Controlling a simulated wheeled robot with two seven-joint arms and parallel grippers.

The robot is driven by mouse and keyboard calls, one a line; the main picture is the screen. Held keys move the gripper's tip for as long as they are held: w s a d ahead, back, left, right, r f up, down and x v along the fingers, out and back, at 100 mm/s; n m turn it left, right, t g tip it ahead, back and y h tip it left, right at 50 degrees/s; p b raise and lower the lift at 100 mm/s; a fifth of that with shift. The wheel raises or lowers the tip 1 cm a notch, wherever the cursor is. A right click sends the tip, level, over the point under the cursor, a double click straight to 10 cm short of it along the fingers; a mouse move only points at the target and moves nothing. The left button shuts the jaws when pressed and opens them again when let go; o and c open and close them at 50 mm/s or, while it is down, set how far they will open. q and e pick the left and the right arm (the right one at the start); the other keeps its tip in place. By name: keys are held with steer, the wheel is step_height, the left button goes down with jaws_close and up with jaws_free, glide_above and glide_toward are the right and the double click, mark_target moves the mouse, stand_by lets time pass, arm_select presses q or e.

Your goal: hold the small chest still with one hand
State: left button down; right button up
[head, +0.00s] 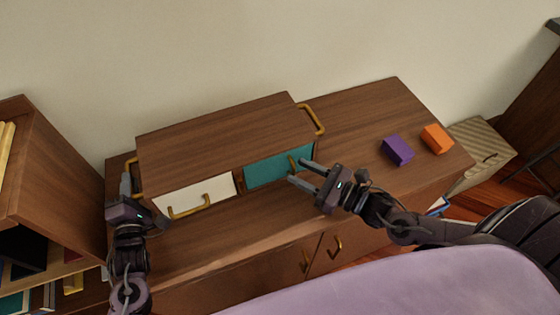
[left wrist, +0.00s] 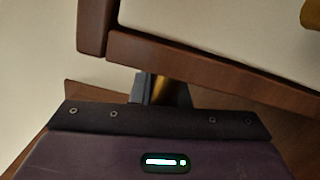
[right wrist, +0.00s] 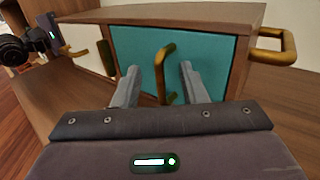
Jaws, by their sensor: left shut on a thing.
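The small chest (head: 220,130) is a wooden box with a white drawer (head: 195,195) and a teal drawer (head: 279,166). It stands on the larger cabinet. My left gripper (head: 127,185) is at the chest's left end, shut on the brass left side handle (head: 131,164). In the left wrist view that handle (left wrist: 160,90) is mostly hidden by the fingers and the chest's edge. My right gripper (head: 298,172) is open in front of the teal drawer. In the right wrist view its fingers (right wrist: 159,85) stand apart, one on each side of the teal drawer's brass handle (right wrist: 163,68).
A purple block (head: 398,151) and an orange block (head: 437,139) lie on the right of the cabinet top (head: 350,125). A brass handle (head: 314,119) is on the chest's right end. A bookshelf (head: 60,165) stands close on the left.

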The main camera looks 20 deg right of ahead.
steer(key=v, duration=1.2)
steer(key=shift+d, duration=0.15)
steer(key=shift+c, duration=0.8)
steer(key=shift+s+a+f+t, duration=0.1)
steer(key=shift+a+f+t, duration=0.1)
steer(key=shift+t, duration=0.1)
steer(key=a+m+t+h, duration=0.1)
steer(key=a+h, duration=0.1)
steer(key=a+f+m+t+h, duration=0.1)
steer(key=m+h, duration=0.1)
steer(key=s+a+m+h, duration=0.1)
steer(key=a+m+h, duration=0.1)
steer(key=h, duration=0.1)
steer(key=shift+s+a+f+t, duration=0.1)
steer(key=shift+a+f+t, duration=0.1)
steer(key=shift+a+t, duration=0.2)
steer(key=x, duration=1.1)
steer(key=shift+w+a+f, duration=0.1)
steer(key=shift+w, duration=0.25)
jaws_close()
